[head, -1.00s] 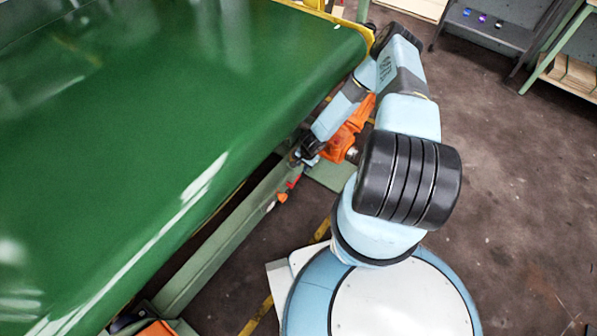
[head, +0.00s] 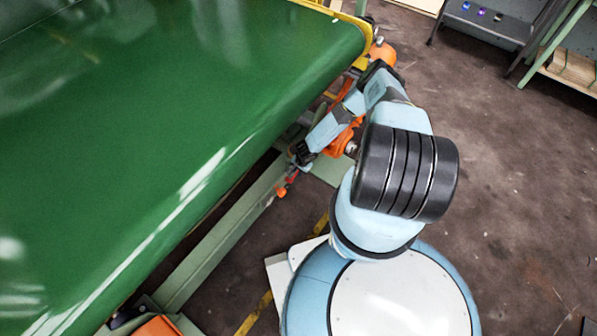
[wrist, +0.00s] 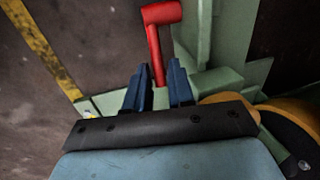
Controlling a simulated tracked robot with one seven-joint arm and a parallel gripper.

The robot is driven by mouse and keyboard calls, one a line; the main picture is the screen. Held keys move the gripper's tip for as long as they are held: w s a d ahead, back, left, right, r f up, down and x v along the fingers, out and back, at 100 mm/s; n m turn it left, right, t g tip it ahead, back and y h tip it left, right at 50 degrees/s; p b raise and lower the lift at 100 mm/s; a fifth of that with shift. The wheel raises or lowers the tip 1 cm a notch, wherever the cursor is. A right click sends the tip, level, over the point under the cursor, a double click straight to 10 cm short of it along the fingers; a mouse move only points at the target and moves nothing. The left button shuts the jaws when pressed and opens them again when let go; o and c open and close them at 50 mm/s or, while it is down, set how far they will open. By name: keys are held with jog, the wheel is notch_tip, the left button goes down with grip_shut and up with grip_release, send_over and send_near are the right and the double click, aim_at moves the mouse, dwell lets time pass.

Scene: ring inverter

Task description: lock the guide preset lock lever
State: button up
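A red lever (wrist: 155,45) with a thick cross-piece at its end shows in the wrist view. Its shaft runs down between the two blue fingers of my gripper (wrist: 158,64). The fingers are apart, one on each side of the shaft, with a small gap visible. In the head view, my gripper (head: 300,156) is low beside the green belt machine, close to a small red and orange part (head: 286,185). I cannot tell for sure that this part is the same lever.
The green belt (head: 170,110) fills the left, and its edge overhangs the area by my gripper. A pale green frame rail (head: 215,235) runs below it. An orange device (head: 340,142) sits just behind my forearm. Open dark floor (head: 500,190) lies to the right.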

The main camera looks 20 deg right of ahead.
jog(key=shift+w+f, duration=0.1)
jog(key=shift+f, duration=0.3)
grip_shut()
jog(key=shift+w, duration=0.1)
jog(key=shift+w+d, duration=0.1)
jog(key=shift+d, duration=0.1)
